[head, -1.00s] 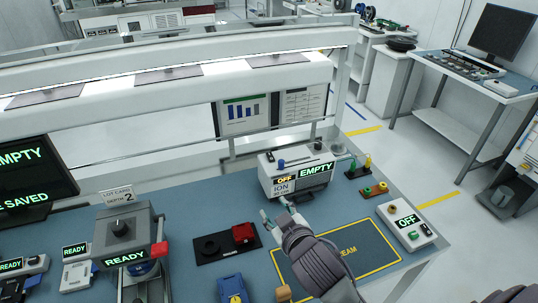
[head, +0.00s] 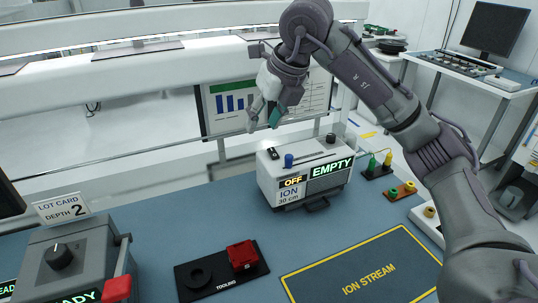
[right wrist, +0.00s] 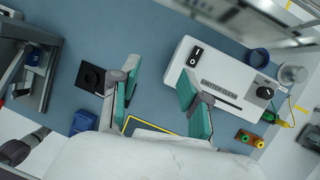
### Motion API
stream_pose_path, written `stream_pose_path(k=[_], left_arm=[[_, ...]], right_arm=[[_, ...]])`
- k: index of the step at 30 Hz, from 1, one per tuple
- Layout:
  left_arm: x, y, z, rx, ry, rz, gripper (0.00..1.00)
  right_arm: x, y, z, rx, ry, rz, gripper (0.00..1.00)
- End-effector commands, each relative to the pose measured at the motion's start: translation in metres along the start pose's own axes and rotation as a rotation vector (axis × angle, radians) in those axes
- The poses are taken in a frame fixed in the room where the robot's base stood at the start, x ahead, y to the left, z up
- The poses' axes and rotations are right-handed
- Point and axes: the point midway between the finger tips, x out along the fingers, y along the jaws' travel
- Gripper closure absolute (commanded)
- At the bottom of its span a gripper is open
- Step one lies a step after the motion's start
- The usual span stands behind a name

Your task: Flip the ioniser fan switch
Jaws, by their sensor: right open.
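The ioniser (head: 318,186) is a white box on the blue bench, with displays reading OFF and EMPTY and a label reading ION 30 cm. A small black rocker switch (right wrist: 195,55) sits on its top in the right wrist view; it also shows small at the top's left in the head view (head: 273,153). My right gripper (head: 265,114) is raised above the ioniser, fingers down, open and empty. In the right wrist view its fingers (right wrist: 160,80) are apart, the right one overlapping the box's edge; neither visibly touches the switch. My left gripper is out of view.
On the ioniser's top are a blue cap (head: 289,160), a black knob (head: 331,138) and an EMITTER CLEAN slot. A tooling mat (head: 215,289) with a red block lies front left. A screen panel (head: 237,122) stands behind. The yellow-outlined ION STREAM area (head: 372,281) is clear.

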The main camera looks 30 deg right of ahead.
Motion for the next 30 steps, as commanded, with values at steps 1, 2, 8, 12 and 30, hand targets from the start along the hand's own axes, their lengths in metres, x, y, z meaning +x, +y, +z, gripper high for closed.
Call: stream_pose_path(k=[1, 2, 8, 12, 30], left_arm=[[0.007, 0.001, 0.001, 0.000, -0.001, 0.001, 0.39], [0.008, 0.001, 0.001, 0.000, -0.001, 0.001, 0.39], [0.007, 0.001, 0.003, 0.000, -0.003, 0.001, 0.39], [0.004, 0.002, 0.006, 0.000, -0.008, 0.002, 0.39], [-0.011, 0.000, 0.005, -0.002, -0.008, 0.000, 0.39]], right_arm=[[-0.008, -0.019, -0.001, 0.035, -0.004, -0.074, 0.54], [-0.013, -0.028, -0.001, 0.052, -0.002, -0.107, 0.54], [-0.015, -0.048, -0.003, 0.094, 0.007, -0.184, 0.54], [0.009, -0.051, -0.004, 0.093, 0.011, -0.183, 0.54], [0.107, -0.068, -0.004, 0.089, 0.007, -0.179, 0.54]])
